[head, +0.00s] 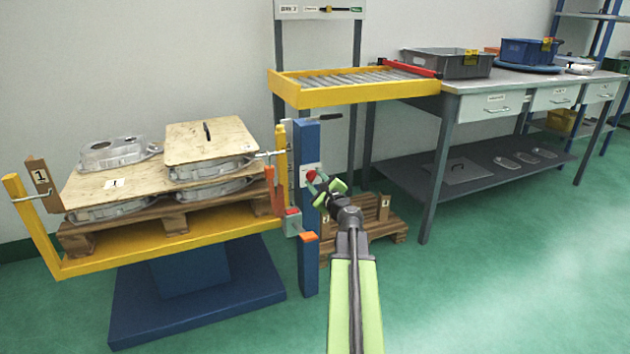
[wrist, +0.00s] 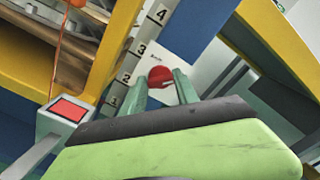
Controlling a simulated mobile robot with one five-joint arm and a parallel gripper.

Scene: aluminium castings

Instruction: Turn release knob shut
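The red release knob (head: 311,176) sits on a white plate on the blue post (head: 307,245). In the wrist view the knob (wrist: 160,76) shows between and just beyond the two green fingertips, partly overlapped by the right one. My gripper (head: 324,186) is in front of the post, close to the knob, with its fingers apart. It also shows in the wrist view (wrist: 161,84). I cannot tell whether the fingers touch the knob. A white label with small lettering lies behind the knob, and its knob-side marks are too small to read.
A numbered scale (wrist: 137,62) runs up beside the knob. A box with a red button (wrist: 68,111) is at lower left. The yellow lift platform (head: 170,245) with castings (head: 110,212) stands left. A yellow roller tray (head: 350,93) and workbench (head: 480,82) are behind.

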